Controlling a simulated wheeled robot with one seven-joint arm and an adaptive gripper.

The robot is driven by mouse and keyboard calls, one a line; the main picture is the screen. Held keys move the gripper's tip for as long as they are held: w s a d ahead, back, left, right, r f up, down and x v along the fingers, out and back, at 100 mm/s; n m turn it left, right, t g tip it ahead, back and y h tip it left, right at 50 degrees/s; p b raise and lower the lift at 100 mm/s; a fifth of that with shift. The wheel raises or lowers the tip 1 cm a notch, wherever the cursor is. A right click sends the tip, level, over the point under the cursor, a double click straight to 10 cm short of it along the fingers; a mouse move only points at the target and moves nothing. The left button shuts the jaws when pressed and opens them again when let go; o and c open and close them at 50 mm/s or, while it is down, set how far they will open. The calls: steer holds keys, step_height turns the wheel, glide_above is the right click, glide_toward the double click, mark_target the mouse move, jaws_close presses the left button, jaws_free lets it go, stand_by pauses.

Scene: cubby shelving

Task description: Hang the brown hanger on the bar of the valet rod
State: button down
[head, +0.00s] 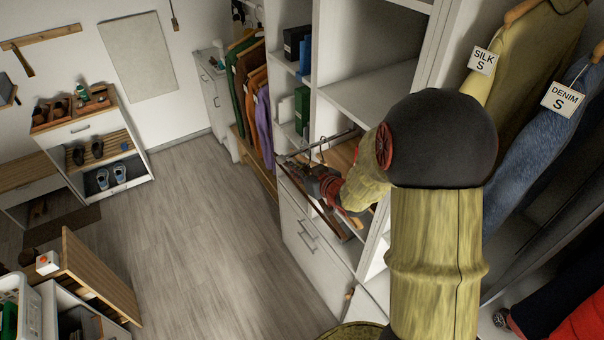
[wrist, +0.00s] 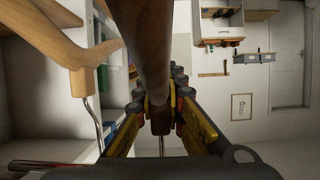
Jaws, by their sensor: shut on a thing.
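My gripper (head: 312,184) is in front of the cubby opening above the white drawers. In the wrist view its yellow-edged fingers (wrist: 160,118) are shut on the dark brown hanger (wrist: 146,45), which extends away between them. In the head view the brown hanger (head: 334,222) shows as a dark strip, partly hidden by my arm. The valet rod bar (head: 337,136) sticks out near the shelving, just behind my gripper. A light wood hanger (wrist: 55,40) with a metal hook (wrist: 93,120) is close by on the left in the wrist view. I cannot tell whether the brown hanger's hook touches the bar.
White drawers (head: 305,240) stand below the opening, and a shelf divider (head: 375,225) is to the right. Garments (head: 250,85) hang behind, and tagged jackets (head: 560,125) hang at the right. The wooden floor (head: 215,215) to the left is free.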

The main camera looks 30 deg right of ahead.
steer(key=shift+w, duration=1)
steer(key=shift+f+b, duration=1.35)
steer(key=c, duration=1.9)
jaws_free()
steer(key=shift+o, duration=0.5)
steer(key=shift+s, duration=0.15)
